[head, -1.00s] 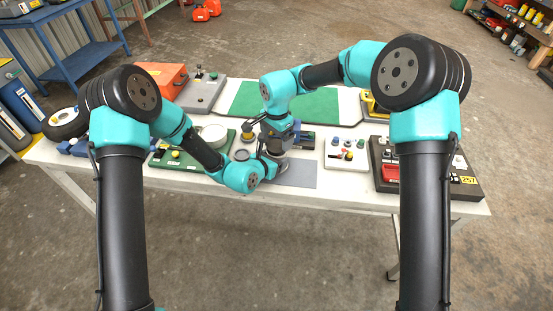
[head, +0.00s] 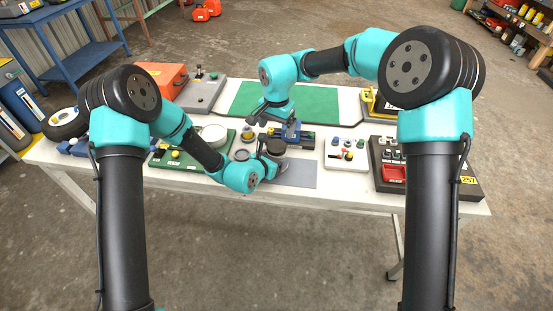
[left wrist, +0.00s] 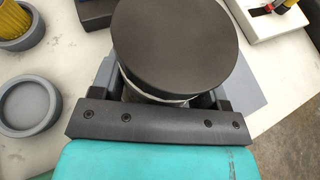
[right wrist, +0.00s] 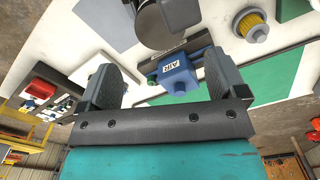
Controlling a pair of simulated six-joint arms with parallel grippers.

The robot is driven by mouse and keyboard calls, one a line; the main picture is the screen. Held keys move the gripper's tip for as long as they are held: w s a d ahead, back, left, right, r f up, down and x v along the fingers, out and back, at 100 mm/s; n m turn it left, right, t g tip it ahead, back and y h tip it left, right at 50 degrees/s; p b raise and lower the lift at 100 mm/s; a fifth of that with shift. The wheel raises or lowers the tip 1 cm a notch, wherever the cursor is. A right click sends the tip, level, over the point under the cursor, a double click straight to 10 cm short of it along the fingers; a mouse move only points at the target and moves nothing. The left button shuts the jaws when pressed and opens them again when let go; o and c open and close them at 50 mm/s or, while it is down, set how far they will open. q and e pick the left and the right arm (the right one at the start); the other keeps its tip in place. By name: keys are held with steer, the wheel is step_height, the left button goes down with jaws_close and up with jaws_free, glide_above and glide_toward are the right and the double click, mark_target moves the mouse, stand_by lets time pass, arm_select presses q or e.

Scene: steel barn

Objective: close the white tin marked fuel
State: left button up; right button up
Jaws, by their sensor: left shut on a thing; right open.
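The tin (left wrist: 126,88) is in the left wrist view, its pale body mostly hidden under a wide dark round lid (left wrist: 175,42). The lid covers its top and looks level; I cannot tell how tightly it sits. The fuel marking is not visible. My left gripper (head: 271,160) is shut around the tin's body, below the lid. The lid also shows in the head view (head: 275,147) and at the top of the right wrist view (right wrist: 160,22). My right gripper (right wrist: 165,85) is open and empty, raised behind the tin, apart from the lid.
A blue block marked AIR (right wrist: 180,76) shows between my right fingers, beyond them. A grey mat (head: 299,174) lies right of the tin. A grey round dish (left wrist: 30,105) is to its left. A white switch panel (head: 346,153) and green board (head: 166,158) flank the area.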

mark_target(276, 146)
steer(key=shift+f, duration=0.1)
steer(key=shift+f, duration=3.95)
steer(key=c, duration=0.9)
steer(key=shift+m, duration=1.7)
steer(key=o, duration=1)
